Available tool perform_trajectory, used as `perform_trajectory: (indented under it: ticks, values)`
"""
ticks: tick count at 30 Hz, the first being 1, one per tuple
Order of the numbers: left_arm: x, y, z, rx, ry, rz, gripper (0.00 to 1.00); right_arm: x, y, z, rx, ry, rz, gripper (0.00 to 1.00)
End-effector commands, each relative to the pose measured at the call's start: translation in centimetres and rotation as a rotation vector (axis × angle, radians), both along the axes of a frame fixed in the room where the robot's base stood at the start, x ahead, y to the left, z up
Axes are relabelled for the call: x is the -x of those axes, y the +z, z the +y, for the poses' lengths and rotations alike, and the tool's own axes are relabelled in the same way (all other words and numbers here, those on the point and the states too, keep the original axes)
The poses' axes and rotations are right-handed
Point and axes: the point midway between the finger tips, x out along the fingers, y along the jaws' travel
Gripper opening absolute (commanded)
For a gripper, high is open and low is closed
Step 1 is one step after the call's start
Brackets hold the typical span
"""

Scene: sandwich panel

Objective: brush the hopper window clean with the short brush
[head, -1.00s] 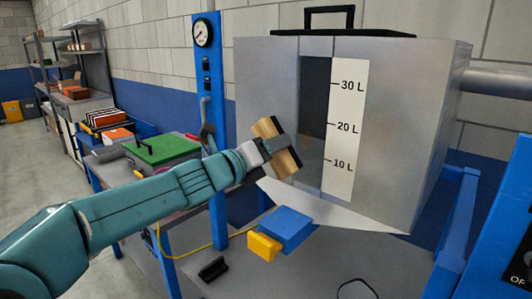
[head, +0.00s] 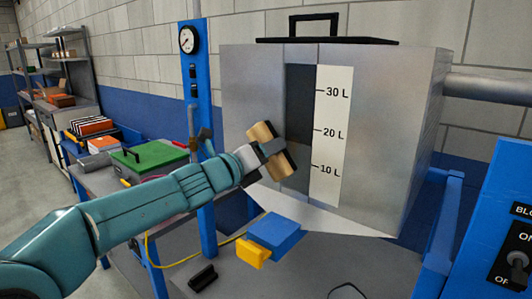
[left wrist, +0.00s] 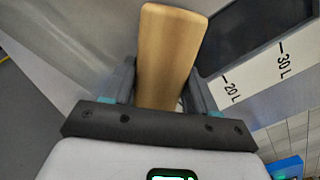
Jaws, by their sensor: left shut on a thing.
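The hopper (head: 400,130) is a large grey metal box with a tall dark window (head: 299,105) in its front. The window's lower part looks greyer than its upper part. My left gripper (head: 268,148) is shut on the short brush (head: 260,133), a wooden block with a dark underside. The brush is tilted and overlaps the window's lower left edge in the head view; I cannot tell whether it touches. In the left wrist view the brush's wooden back (left wrist: 168,55) sits between both fingers, with the dark window (left wrist: 250,38) beyond it. My right gripper is not in view.
A white litre scale (head: 331,130) runs along the window's right side. Below the hopper are a sloping metal lip (head: 320,215), a blue block with a yellow end (head: 275,235) and a black piece (head: 203,278). A blue post with a gauge (head: 188,40) stands left.

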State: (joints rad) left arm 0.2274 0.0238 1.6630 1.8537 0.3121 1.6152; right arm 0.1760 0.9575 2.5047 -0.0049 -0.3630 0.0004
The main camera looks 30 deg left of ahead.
Motion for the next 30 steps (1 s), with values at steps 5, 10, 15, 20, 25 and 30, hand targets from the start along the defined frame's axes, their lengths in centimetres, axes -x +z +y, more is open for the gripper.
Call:
perform_trajectory:
  ticks: [5,10,15,20,25,30]
  values:
    - [-0.4,0.0,0.0,0.0,-0.001,-0.001,0.33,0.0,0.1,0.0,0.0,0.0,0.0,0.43]
    - [-0.7,0.1,-0.1,0.0,0.0,-0.001,0.33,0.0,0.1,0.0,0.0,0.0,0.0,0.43]
    - [-1.1,0.1,-0.1,0.0,-0.001,-0.001,0.33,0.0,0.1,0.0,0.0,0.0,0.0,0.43]
    - [-1.4,0.1,-0.1,0.0,-0.001,-0.001,0.33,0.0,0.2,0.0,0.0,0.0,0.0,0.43]
    - [-1.7,0.1,-0.2,0.0,-0.001,-0.002,0.33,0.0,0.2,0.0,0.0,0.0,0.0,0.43]
    - [-2.0,0.1,-0.2,0.0,0.0,-0.001,0.33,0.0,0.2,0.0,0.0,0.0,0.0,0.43]
